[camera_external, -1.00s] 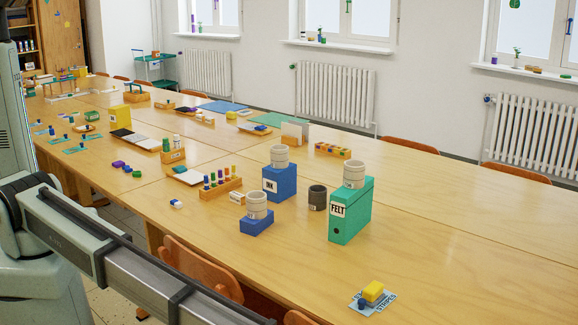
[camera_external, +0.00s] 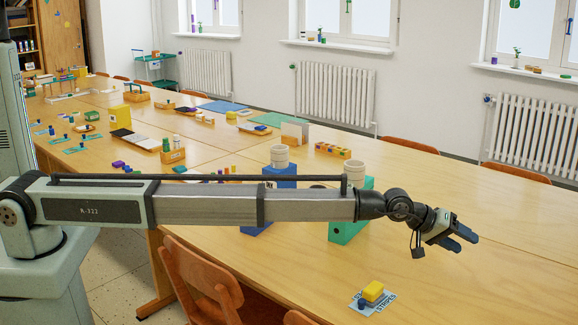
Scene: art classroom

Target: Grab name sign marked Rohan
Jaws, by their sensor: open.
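My gripper (camera_external: 463,239) is over the right part of the long wooden table (camera_external: 480,210), with its two dark fingers apart and nothing between them. It points to the right. I cannot make out any sign marked Rohan in this view; most small labels are too small to read. My arm crosses the middle of the picture and hides part of the table and some of the things on it.
Behind my arm stand a blue box (camera_external: 283,173) and a green box (camera_external: 338,231), each with a pale round pot on top. A yellow block (camera_external: 373,291) on a small card lies near the front edge. The table's right side is clear.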

